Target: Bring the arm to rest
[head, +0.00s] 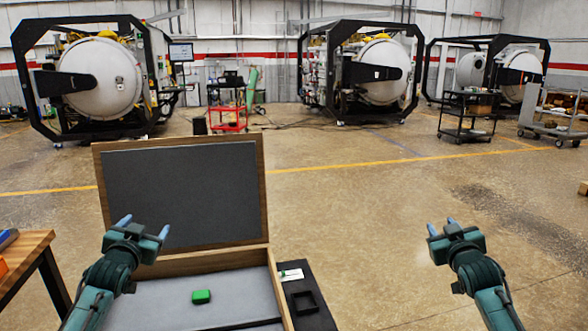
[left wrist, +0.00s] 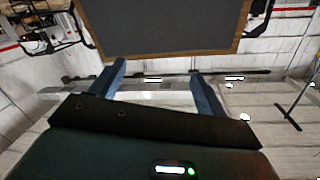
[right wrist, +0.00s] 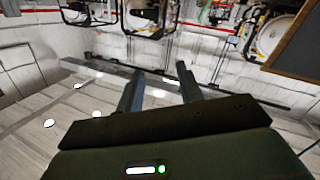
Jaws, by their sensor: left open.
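My left gripper (head: 144,226) is raised in front of the open case's lid at the left. Its two fingers stand wide apart with nothing between them, as the left wrist view (left wrist: 158,69) also shows. My right gripper (head: 442,225) is raised over open floor at the right. Its fingers are apart and empty in the right wrist view (right wrist: 159,70), with a narrower gap than the left's. Neither gripper visibly touches anything. The right arm is clear of the case.
The wooden case (head: 283,290) has its grey-lined lid (head: 185,192) upright. A green block (head: 201,296) lies inside. A black tray (head: 306,302) with a small white item sits beside it. A wooden table (head: 22,250) is at left. Furnaces (head: 380,72) and carts stand far back.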

